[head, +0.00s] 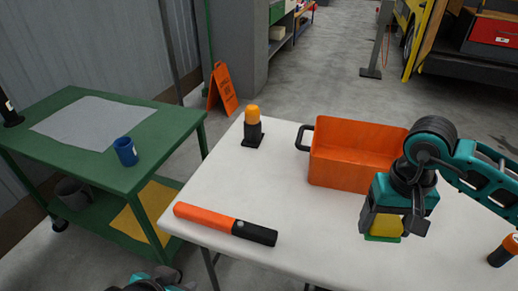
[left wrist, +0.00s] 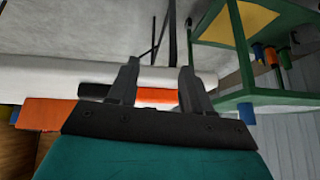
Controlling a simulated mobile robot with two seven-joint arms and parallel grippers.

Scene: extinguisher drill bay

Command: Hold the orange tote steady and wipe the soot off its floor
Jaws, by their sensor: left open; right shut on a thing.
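The orange tote (head: 340,172), with a dark handle, stands on the white table in the head view; its front wall hides its floor, and no soot shows. My right gripper (head: 388,226) is shut on a yellow-and-green sponge (head: 385,231), held in front of the tote, outside it. My left gripper is open and empty in the left wrist view (left wrist: 158,70). Only a bit of my left arm shows at the bottom of the head view. An orange block, likely the tote (left wrist: 45,113), shows at the left of the wrist view.
An orange-and-black baton (head: 225,224) lies near the white table's (head: 280,245) front left edge. An amber beacon (head: 252,127) stands left of the tote. A green cart (head: 165,135) with a blue cup (head: 126,151) is further left. An orange-black item (head: 503,251) is at right.

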